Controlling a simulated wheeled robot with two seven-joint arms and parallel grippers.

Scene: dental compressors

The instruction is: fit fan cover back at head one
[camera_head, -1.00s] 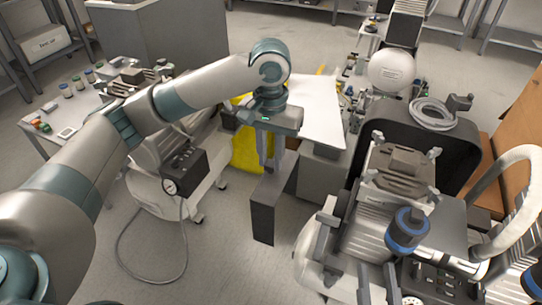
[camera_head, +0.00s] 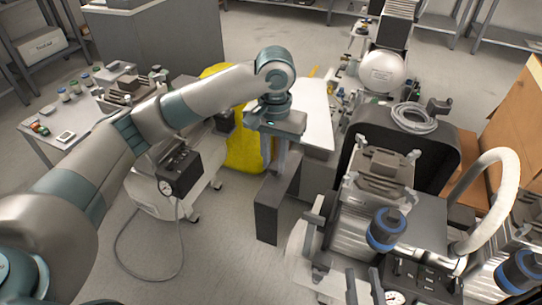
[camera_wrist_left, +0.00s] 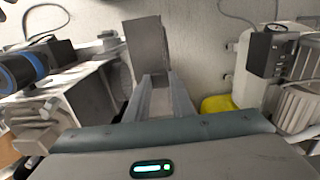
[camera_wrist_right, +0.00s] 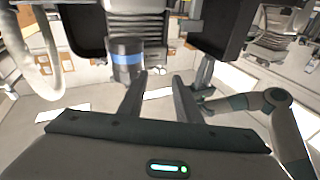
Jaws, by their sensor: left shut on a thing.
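My left gripper (camera_head: 273,168) is shut on a dark grey angled panel, which looks like the fan cover (camera_head: 267,215). It holds the cover hanging below its fingers, clear of the floor and left of the near compressor. In the left wrist view, the cover (camera_wrist_left: 147,42) stands out beyond the fingertips. The compressor's finned grey head (camera_head: 383,172) is at right, with a black blue-banded cylinder (camera_head: 386,230) beside it. In the right wrist view, my right gripper (camera_wrist_right: 160,82) has its fingers apart with nothing between them. A blue-banded cylinder (camera_wrist_right: 126,62) shows just beyond them.
A black housing (camera_head: 440,140) with a coiled hose stands behind the compressor. A white curved hose (camera_head: 490,185) rises at right. Floor between the units is open.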

